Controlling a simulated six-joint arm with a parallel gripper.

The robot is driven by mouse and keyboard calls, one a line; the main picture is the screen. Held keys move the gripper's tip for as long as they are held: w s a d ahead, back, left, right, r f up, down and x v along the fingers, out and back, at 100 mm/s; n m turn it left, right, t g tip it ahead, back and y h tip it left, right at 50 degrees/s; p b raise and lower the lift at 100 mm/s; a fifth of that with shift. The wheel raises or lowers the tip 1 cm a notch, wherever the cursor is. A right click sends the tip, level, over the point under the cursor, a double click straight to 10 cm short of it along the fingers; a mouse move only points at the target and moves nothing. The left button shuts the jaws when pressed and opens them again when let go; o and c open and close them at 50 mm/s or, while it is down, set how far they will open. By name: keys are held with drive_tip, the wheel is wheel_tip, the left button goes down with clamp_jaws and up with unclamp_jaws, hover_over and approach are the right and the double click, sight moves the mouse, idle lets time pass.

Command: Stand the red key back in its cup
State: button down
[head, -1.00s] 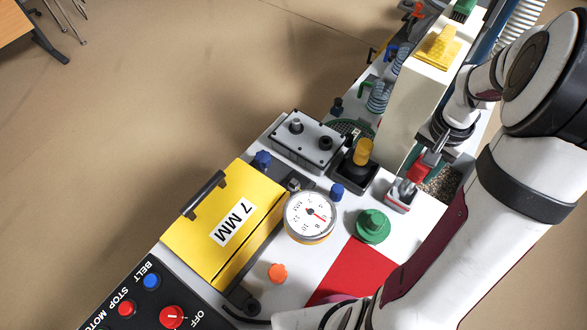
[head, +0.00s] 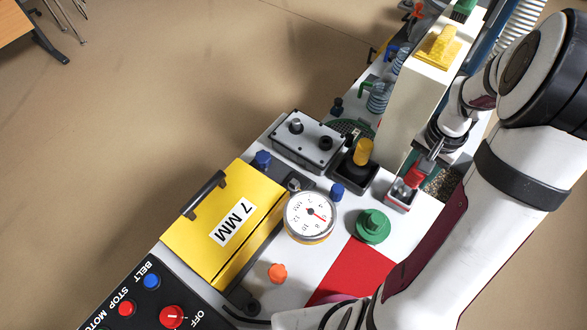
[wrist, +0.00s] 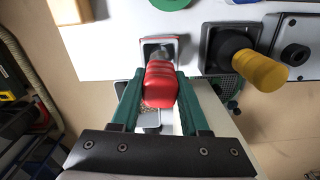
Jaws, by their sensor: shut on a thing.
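The red key (head: 416,176) is held in my gripper (head: 425,167), tilted, with its metal end toward the small red-rimmed cup (head: 400,206). In the wrist view the red handle (wrist: 162,84) lies between the two green fingers of my gripper (wrist: 160,92). Its grey metal end overlaps the opening of the cup (wrist: 174,41) there. I cannot tell how far the metal end is inside the cup or whether it is just above it.
A yellow-knobbed lever (head: 362,152) on a black base stands close left of the cup. A green knob (head: 373,225) is in front of it. A tall cream housing (head: 411,105) rises behind. A dial gauge (head: 311,214) and yellow box (head: 222,225) stand farther left.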

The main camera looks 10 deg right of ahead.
drive_tip(key=shift+f, duration=1)
drive_tip(key=shift+c, duration=1.6)
unclamp_jaws()
drive_tip(key=shift+r, duration=0.1)
wheel_tip(320, 180, up, 16)
drive_tip(key=s+a+n, duration=0.2)
drive_tip(key=s+a, duration=0.2)
drive_tip(key=a, duration=1)
drive_tip(key=s+a+f+n+y, duration=0.1)
drive_tip(key=s+a+f+n, duration=0.1)
drive_tip(key=s+a, duration=0.9)
drive_tip(key=shift+f+n+y, duration=0.4)
drive_tip(key=shift+n, duration=0.1)
